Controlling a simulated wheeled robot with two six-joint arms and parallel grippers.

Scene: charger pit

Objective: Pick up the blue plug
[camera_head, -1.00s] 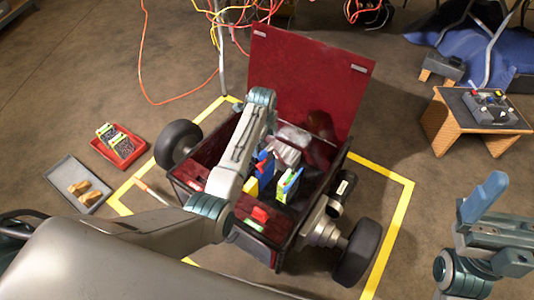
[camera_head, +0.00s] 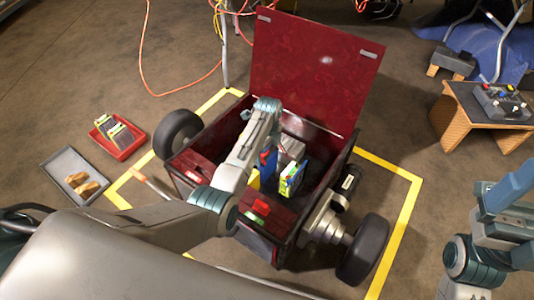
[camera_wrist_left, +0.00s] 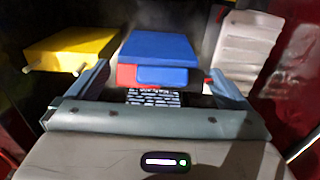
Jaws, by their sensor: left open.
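The blue plug (camera_wrist_left: 158,48) is a blue block with a red part at its left, seen in the left wrist view between the fingers of my left gripper (camera_wrist_left: 157,72). The fingers are open, one on each side of the plug; I cannot tell whether they touch it. In the head view the blue plug (camera_head: 268,160) shows partly behind my left arm, inside the red box (camera_head: 305,215). My right gripper (camera_head: 508,192) is at the right edge, well away from the box, partly cut off.
A yellow block (camera_wrist_left: 75,47) with prongs is left of the plug, and a pale ribbed object (camera_wrist_left: 245,48) is at right. A green-and-white block (camera_head: 291,179) stands nearby in the box. The box's raised lid (camera_head: 315,70) and side walls bound the space.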

